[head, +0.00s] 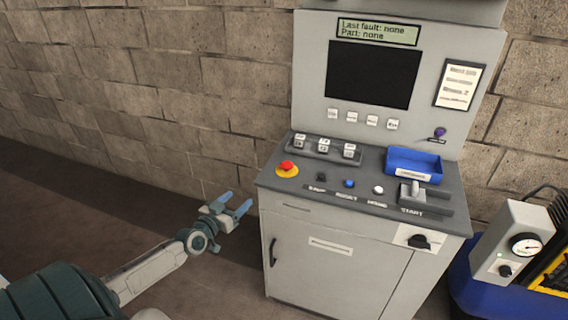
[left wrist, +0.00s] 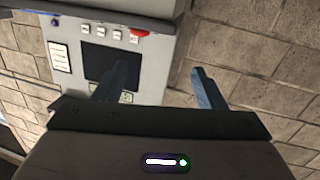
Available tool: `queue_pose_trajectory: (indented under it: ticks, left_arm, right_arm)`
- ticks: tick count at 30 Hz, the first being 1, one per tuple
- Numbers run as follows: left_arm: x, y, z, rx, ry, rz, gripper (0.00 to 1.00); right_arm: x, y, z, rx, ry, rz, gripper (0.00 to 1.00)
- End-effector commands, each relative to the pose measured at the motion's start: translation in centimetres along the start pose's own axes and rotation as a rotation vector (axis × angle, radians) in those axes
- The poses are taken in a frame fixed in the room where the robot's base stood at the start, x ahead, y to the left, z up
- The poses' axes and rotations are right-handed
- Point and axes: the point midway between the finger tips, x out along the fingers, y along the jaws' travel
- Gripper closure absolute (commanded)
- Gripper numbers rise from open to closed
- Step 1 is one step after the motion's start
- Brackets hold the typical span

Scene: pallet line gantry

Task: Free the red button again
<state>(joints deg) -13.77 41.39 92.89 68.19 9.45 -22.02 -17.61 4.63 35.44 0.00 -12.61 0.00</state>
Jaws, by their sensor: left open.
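The red button (head: 287,168) is a mushroom head on a yellow base at the left end of the console's sloping top. Nothing touches it; whether it is pressed in or raised is too small to tell. In the left wrist view a red patch (left wrist: 139,33) near the top edge looks like part of it. My left gripper (head: 234,203) is open and empty, left of the console and lower than the button, apart from it. Its two blue fingers (left wrist: 158,68) frame the wall and panel edge in the left wrist view. My right gripper does not show.
The grey console (head: 308,249) holds a blue tray (head: 413,164), a row of small buttons (head: 349,184) and a lever (head: 412,192). Its display (head: 378,32) reads "Last fault: none". A gauge box (head: 510,243) stands at right. Floor left of the console is free.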

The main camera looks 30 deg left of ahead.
Motion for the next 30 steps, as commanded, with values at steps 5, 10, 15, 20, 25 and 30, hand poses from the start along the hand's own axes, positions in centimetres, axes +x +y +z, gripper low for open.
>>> queue_pose_trajectory:
  ticks: [5, 10, 15, 20, 25, 30]
  left_arm:
    - [-1.1, -0.2, 0.1, -0.005, -0.004, -0.001, 0.36]
    - [-1.2, -0.2, 0.2, -0.006, -0.004, -0.002, 0.36]
    - [-1.2, -0.2, 0.2, -0.006, -0.004, -0.002, 0.36]
    - [-1.2, -0.2, 0.2, -0.006, -0.004, -0.002, 0.36]
    - [-1.4, -0.6, 1.8, -0.002, -0.026, -0.014, 0.36]
    - [-3.3, -2.4, 10.5, 0.029, -0.155, -0.069, 0.36]
  right_arm:
    - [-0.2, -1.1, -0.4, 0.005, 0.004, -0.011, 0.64]
    - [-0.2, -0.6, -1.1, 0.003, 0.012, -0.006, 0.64]
    - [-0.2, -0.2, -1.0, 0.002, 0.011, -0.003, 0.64]
    - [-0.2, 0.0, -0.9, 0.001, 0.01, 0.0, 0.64]
    - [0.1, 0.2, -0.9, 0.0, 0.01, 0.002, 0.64]
    - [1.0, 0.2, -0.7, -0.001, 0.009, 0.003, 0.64]
